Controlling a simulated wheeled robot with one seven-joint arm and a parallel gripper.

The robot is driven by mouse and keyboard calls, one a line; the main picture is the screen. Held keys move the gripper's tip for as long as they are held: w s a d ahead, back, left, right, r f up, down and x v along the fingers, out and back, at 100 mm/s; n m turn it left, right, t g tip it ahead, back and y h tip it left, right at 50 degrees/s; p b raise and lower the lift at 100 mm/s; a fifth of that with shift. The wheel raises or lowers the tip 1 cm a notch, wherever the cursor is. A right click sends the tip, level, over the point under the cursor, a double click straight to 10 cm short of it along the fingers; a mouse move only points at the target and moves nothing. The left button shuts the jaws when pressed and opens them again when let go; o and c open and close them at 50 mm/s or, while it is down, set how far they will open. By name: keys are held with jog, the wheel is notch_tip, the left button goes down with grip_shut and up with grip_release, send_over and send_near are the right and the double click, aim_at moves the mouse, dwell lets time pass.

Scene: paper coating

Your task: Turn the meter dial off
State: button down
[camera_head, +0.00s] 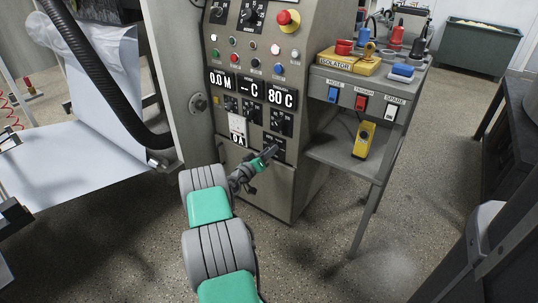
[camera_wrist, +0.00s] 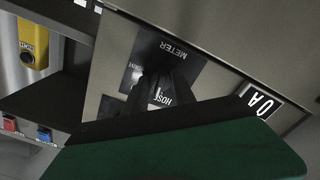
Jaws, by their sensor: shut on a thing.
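The meter dial's dark plate (camera_head: 279,146) is low on the grey control cabinet, and my gripper (camera_head: 271,150) reaches it from the front left. My gripper's dark fingers (camera_wrist: 162,84) are closed together over the middle of the plate, shut on the dial knob. The fingers hide most of the knob, so its pointer position cannot be read. A lit display (camera_wrist: 260,101) reading 0 A is beside the plate.
Other dials, buttons and a red emergency stop (camera_head: 286,20) sit higher on the cabinet (camera_head: 270,188). A paper web (camera_head: 75,160) is at left. Open floor lies in front.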

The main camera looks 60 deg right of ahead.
jog(key=shift+n, duration=8.1)
jog(key=c, duration=1)
grip_release()
jog(key=shift+r, duration=0.1)
jog(key=shift+c, duration=0.2)
jog(key=w+a+p, duration=0.1)
jog(key=a+p, duration=0.1)
jog(key=a, duration=0.5)
jog(key=shift+a, duration=0.4)
